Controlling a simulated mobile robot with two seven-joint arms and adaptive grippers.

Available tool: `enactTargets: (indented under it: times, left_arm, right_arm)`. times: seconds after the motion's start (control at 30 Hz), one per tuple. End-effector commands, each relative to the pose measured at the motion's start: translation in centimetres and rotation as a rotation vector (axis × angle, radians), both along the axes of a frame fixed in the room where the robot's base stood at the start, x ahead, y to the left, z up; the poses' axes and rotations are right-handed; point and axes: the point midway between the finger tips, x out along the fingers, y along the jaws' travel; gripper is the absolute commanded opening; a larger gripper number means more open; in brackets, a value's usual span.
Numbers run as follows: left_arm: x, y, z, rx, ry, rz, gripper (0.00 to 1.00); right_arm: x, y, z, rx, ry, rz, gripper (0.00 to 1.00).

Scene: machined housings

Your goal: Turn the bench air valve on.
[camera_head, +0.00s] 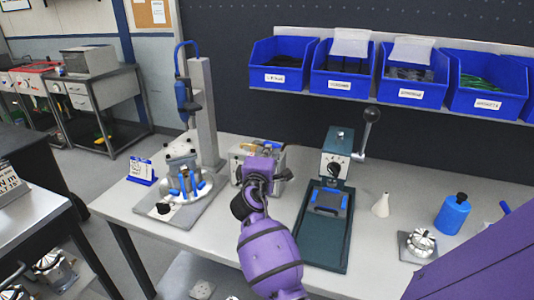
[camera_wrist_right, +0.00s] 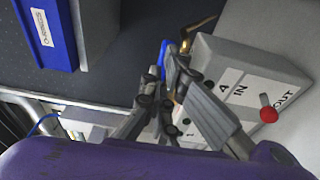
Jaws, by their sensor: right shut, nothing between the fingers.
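A pale grey box (camera_wrist_right: 235,75) with a panel lettered IN and OUT, a red ball knob (camera_wrist_right: 268,114) and a brass fitting (camera_wrist_right: 186,45) fills the right of the wrist view. In the head view the box (camera_head: 284,158) stands on the bench behind my right arm, which hides part of it. My right gripper (camera_wrist_right: 170,65) is shut and empty, its fingertips close to the brass fitting; I cannot tell if they touch it. A small blue piece (camera_wrist_right: 163,54) shows by the tips. The right gripper is at the box in the head view (camera_head: 262,150). My left gripper is out of view.
On the bench (camera_head: 375,262), a fixture with a clamped housing (camera_head: 184,170) stands left of the box and a green lever press (camera_head: 322,240) right. A white cone (camera_head: 381,205) and blue bottle (camera_head: 453,215) are farther right. Blue bins (camera_head: 343,85) hang above.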

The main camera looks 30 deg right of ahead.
Motion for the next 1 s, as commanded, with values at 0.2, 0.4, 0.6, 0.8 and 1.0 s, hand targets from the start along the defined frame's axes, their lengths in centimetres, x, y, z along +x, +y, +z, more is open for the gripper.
enactTargets:
  times: [0.2,0.4,0.6,0.8,1.0]
  left_arm:
    - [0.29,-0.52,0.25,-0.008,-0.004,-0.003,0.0]
    - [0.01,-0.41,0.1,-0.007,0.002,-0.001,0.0]
    - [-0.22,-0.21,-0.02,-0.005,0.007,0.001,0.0]
    - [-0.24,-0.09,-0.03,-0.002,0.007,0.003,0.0]
    - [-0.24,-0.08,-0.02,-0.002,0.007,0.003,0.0]
  right_arm:
    - [-0.06,-0.41,0.0,0.0,0.0,0.0,0.0]
    - [-0.08,-0.55,-0.04,0.001,0.001,0.0,0.0]
    - [-0.08,-0.59,-0.05,0.001,0.001,0.0,0.0]
    - [-0.08,-0.6,-0.05,0.001,0.001,0.0,0.0]
    - [-0.07,-0.6,-0.05,0.001,0.001,0.001,0.0]
